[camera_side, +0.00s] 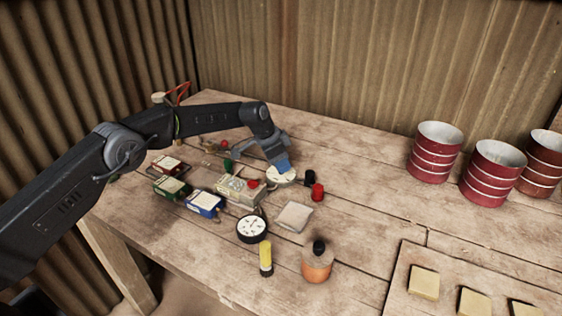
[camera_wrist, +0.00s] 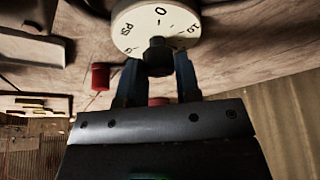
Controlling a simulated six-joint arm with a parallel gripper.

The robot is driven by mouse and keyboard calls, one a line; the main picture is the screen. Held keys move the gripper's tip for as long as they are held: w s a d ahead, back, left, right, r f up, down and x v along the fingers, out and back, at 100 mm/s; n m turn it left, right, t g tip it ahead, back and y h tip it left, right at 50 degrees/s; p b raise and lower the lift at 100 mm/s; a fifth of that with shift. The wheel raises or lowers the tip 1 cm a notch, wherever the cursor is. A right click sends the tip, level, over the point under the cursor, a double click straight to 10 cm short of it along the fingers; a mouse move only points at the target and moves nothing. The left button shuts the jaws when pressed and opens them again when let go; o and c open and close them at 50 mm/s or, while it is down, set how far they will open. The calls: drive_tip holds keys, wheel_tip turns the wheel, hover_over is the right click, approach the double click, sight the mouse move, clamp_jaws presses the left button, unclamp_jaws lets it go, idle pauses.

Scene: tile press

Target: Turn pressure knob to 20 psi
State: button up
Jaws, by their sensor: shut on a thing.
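The pressure knob is a white round dial (camera_wrist: 140,27) with black marks, a "0" and "PSI", and a dark hexagonal grip (camera_wrist: 157,58) at its middle. My gripper (camera_wrist: 158,72) has its blue fingers on either side of this hexagonal grip and is shut on it. The "0" lies near the top of the visible dial in the wrist view, and its upper edge is cut off. In the side view the white dial (camera_side: 285,178) lies on the table under my gripper (camera_side: 282,167), which hides its middle. The dial's setting cannot be read there.
A black-rimmed gauge (camera_side: 252,229), a yellow cylinder (camera_side: 266,258) and an orange pot (camera_side: 317,265) stand nearer the front. Red (camera_side: 318,192) and black (camera_side: 309,178) pieces stand just right of the dial. Small boxes crowd the left. Red cans (camera_side: 435,152) stand right.

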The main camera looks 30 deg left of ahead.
drive_tip(key=o, duration=0.9)
drive_tip(key=shift+r, duration=0.1)
drive_tip(key=v, duration=1.3)
drive_tip(key=shift+s+a+r, duration=0.15)
drive_tip(key=shift+r, duration=0.1)
